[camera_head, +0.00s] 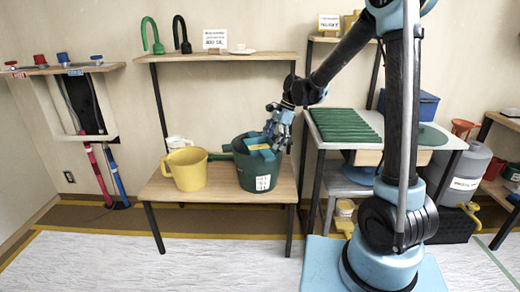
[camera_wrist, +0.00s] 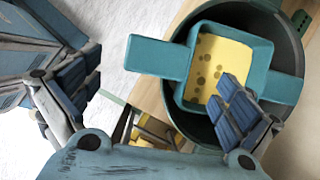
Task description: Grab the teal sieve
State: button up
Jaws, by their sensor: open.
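The teal sieve (camera_wrist: 222,45) is a square teal frame with a yellow, holed bottom and flat bar handles. It rests across the mouth of a dark green bucket (camera_wrist: 292,160). In the head view the sieve (camera_head: 258,148) shows on top of the bucket (camera_head: 258,172), partly hidden by my gripper (camera_head: 272,138). In the wrist view my gripper (camera_wrist: 160,72) is open. One finger is over the sieve's opening and the other is left of its left handle. The handle lies across the gap between the fingers; I cannot tell whether they touch it.
A yellow jug (camera_head: 187,170) stands left of the bucket on a low wooden table (camera_head: 220,188). A wooden shelf (camera_head: 215,57) hangs above. A table with a green ribbed board (camera_head: 342,125) stands close on the right. The floor in front is clear.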

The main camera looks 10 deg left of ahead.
aim_at(268, 153)
jog(key=shift+x, duration=3.35)
jog(key=shift+d, duration=0.15)
jog(key=c, duration=1.4)
